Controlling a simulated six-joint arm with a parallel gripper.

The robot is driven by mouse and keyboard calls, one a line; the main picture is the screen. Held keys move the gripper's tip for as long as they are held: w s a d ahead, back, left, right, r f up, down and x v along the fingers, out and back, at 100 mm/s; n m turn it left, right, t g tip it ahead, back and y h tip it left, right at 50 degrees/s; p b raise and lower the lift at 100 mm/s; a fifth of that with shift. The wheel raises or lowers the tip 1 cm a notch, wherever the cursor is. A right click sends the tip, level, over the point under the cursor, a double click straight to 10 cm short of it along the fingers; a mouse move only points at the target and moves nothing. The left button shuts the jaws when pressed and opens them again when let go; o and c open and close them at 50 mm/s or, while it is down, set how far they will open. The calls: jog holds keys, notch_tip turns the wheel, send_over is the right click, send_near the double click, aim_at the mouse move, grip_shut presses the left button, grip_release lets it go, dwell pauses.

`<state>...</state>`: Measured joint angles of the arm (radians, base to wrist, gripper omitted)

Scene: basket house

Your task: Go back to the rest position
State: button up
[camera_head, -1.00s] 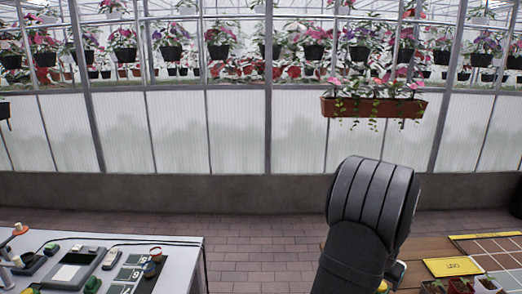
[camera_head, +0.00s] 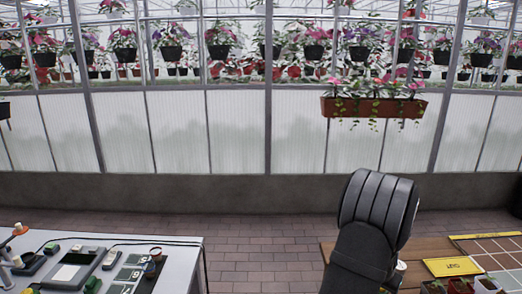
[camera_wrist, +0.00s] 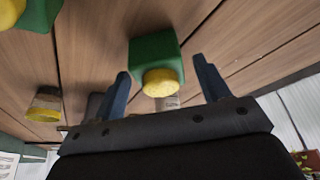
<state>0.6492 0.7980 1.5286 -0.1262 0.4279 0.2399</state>
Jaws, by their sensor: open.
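My gripper (camera_wrist: 160,68) shows in the wrist view, its two blue fingers spread apart with nothing held between them. A green block-shaped thing with a round yellow end (camera_wrist: 155,62) appears between the fingers in the picture, against the wooden surface (camera_wrist: 90,40). I cannot tell how far it is from the fingers. In the head view only my dark arm shows, at the lower right over the wooden table (camera_head: 415,248); the gripper is hidden there.
A yellow-edged grid tray (camera_head: 490,243), a yellow box (camera_head: 452,267) and small potted plants (camera_head: 488,285) are on the wooden table. A grey table (camera_head: 185,262) with devices stands at left. Brick floor (camera_head: 255,250) lies between. A flower planter (camera_head: 373,107) hangs behind.

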jog(key=shift+w+d, duration=0.15)
notch_tip(320, 180, up, 4)
jog(key=shift+f, duration=0.1)
jog(key=s+d+r, duration=0.4)
jog(key=s+r, duration=0.3)
jog(key=s, duration=0.4)
jog(key=w+a+n+t+y, duration=0.1)
jog(key=w+a+n+y, duration=0.2)
jog(key=w+a+n, duration=1.1)
jog(key=w+a, duration=0.4)
jog(key=a, duration=0.6)
jog(key=w+a+y, duration=0.1)
jog(key=w+a, duration=0.4)
jog(key=a, duration=0.6)
jog(key=w+a+n+y, duration=0.1)
jog(key=w+a, duration=0.3)
jog(key=a, duration=0.6)
jog(key=shift+w+a+f, duration=0.15)
jog(key=shift+a+f, duration=0.1)
jog(key=shift+a, duration=0.15)
jog(key=s+d+m+h, duration=0.1)
jog(key=s+d+m, duration=0.2)
jog(key=d, duration=0.7)
jog(key=s+d+m, duration=0.2)
jog(key=d+m, duration=0.1)
jog(key=d, duration=0.8)
jog(key=shift+s+d+h, duration=0.25)
jog(key=shift+s+h, duration=0.15)
